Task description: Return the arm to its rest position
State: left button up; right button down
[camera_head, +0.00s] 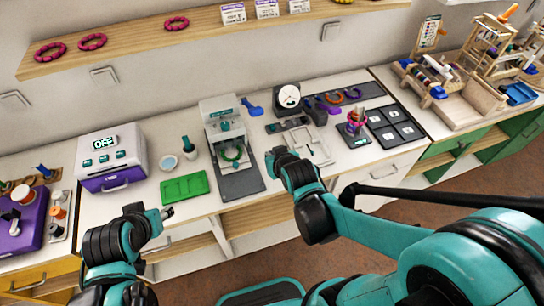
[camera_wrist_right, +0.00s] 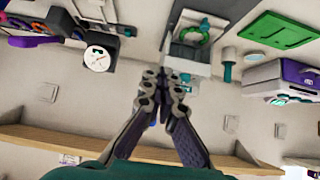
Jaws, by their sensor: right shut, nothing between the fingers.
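My right arm, teal and black, reaches in from the lower right in the head view. Its gripper (camera_head: 277,153) is above the front part of the white counter (camera_head: 350,158), right of the grey press. In the right wrist view the fingertips of the right gripper (camera_wrist_right: 166,80) are together and nothing is between them. My left arm is folded at the lower left. Its gripper (camera_head: 167,213) is in front of the counter edge, small and dark; its finger gap cannot be made out.
A green tray (camera_head: 184,188) and a purple-white box (camera_head: 112,162) are to the left. A dial gauge (camera_head: 288,96), a white fixture (camera_head: 308,145) and dark pads (camera_head: 395,127) are to the right.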

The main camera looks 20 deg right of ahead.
jog(key=shift+w+f, duration=0.1)
jog(key=shift+w, duration=0.05)
jog(key=s+d+g+b, duration=0.1)
jog(key=s+b, duration=0.1)
jog(key=s, duration=0.4)
jog(key=s+d+r+g+b, duration=0.1)
jog(key=s+b, duration=0.1)
jog(key=s, duration=0.4)
jog(key=shift+s+d+g+b, duration=0.3)
jog(key=shift+s+g, duration=0.1)
